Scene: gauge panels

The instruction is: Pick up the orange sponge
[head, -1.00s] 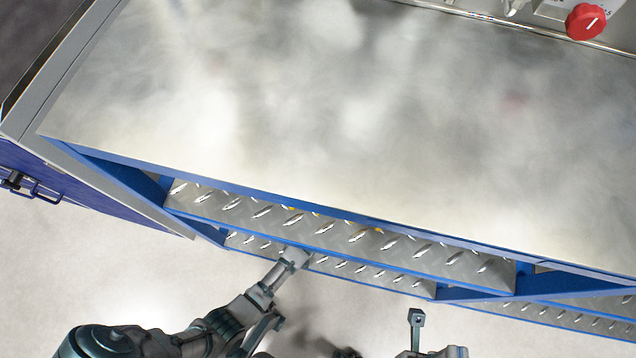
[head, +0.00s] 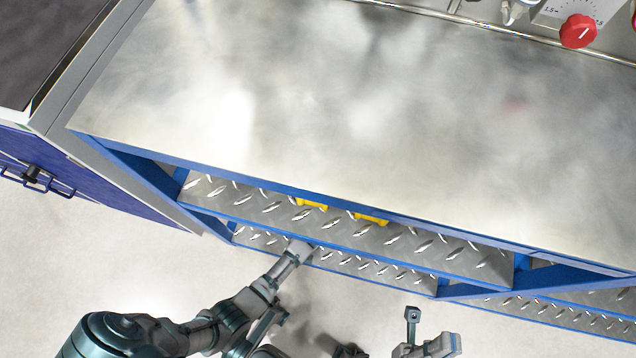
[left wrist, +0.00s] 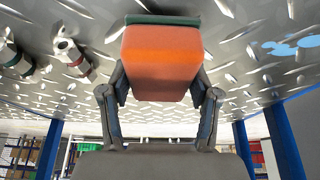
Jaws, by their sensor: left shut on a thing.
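The orange sponge (left wrist: 162,55) with a dark green layer along its top edge shows in the left wrist view. My left gripper (left wrist: 160,90) has one finger on each side of it and is shut on it. Diamond-plate metal lies behind the sponge; I cannot tell whether they touch. In the head view the left arm reaches to the lower shelf under the bench, and the sponge and left fingertips are hidden. My right gripper (head: 425,332) is low in the head view, away from the shelves, cut by the frame edge; its opening is unclear.
The bare metal bench top (head: 330,110) overhangs the diamond-plate shelf (head: 270,208). Two yellow things (head: 310,204) sit at the shelf's inner edge. Metal fittings (left wrist: 70,52) are left of the sponge. Blue frame bars (head: 480,292) flank the shelves. A red knob (head: 578,31) is at top right.

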